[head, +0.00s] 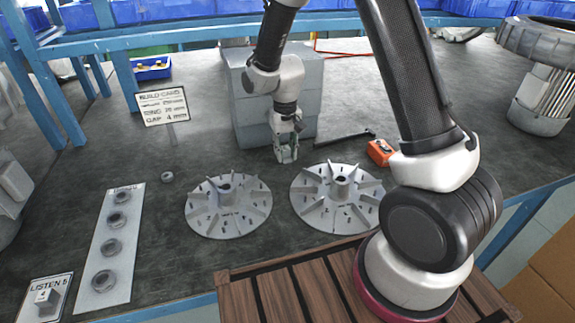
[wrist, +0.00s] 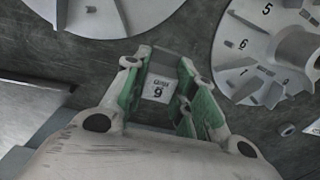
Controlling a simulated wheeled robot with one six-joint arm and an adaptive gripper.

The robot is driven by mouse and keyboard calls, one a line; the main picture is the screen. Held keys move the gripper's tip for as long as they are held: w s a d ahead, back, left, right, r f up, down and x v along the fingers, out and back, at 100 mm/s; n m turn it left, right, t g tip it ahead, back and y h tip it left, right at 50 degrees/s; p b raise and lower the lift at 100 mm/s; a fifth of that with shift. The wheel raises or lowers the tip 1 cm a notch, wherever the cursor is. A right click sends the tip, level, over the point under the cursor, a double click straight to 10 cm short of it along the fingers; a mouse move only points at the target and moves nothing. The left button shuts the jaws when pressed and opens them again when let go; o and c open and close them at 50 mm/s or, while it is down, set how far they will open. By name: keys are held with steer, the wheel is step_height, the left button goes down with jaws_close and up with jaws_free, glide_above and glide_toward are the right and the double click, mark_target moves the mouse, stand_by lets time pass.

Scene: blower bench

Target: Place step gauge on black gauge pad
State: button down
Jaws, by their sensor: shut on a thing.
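My gripper (head: 286,154) points down over the dark bench, just behind the gap between two finned discs. In the wrist view its green-lined fingers (wrist: 163,95) are closed on a small grey block with a white label bearing a numeral, which I take to be the step gauge (wrist: 157,89). In the head view the fingers mostly hide the block. I cannot make out a distinct black gauge pad against the dark bench top.
Two finned discs, left (head: 228,206) and right (head: 337,198), lie in front. A grey block (head: 250,112) stands behind my gripper. A dark bar (head: 345,137) and orange box (head: 380,152) lie right. A build card (head: 162,106), loose ring (head: 167,177) and ring strip (head: 110,252) are left.

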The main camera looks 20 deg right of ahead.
mark_target(285, 173)
steer(key=shift+f, duration=3.05)
steer(key=shift+f, duration=0.15)
steer(key=c, duration=1.2)
jaws_free()
steer(key=shift+o, duration=0.2)
